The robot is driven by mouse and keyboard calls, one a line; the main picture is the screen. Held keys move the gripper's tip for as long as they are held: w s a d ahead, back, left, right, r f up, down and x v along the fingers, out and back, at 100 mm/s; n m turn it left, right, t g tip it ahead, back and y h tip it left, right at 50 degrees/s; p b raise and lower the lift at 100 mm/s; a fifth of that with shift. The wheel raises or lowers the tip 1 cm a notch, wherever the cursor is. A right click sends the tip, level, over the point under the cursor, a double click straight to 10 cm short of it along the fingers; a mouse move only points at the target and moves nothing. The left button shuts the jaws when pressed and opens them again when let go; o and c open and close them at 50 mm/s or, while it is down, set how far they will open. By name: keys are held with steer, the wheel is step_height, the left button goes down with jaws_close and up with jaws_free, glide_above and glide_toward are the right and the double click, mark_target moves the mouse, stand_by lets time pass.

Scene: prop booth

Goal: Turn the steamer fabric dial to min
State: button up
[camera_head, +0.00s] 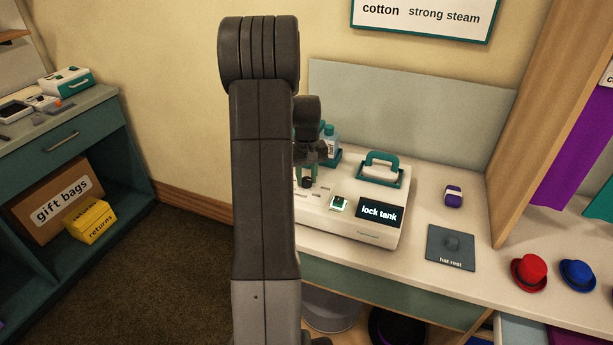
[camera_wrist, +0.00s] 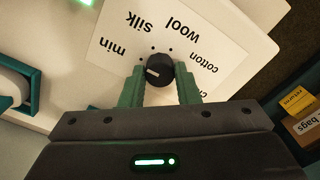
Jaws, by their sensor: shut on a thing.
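The steamer (camera_head: 378,240) is a white unit on the counter with a teal-handled tank and a dark screen (camera_head: 380,212) reading "lock tank". Its black fabric dial (camera_wrist: 160,69) sits on a white label plate with min, silk, wool and cotton; another label is partly hidden by a finger. In the wrist view the labels are upside down.
A small lit green button (camera_head: 339,204) lies beside the screen. A bottle (camera_head: 331,143) stands behind the steamer. A purple object (camera_head: 453,195), a hat rest pad (camera_head: 450,248), a red hat (camera_head: 529,272) and a blue hat (camera_head: 577,275) are to the right. A sign (camera_head: 422,15) reads "cotton strong steam".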

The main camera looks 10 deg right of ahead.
mark_target(306, 179)
steer(key=shift+r+n, duration=0.1)
steer(key=shift+n, duration=0.7)
steer(key=o, duration=1)
steer(key=shift+c, duration=0.2)
step_height(306, 179, up, 14)
steer(key=shift+f, duration=0.2)
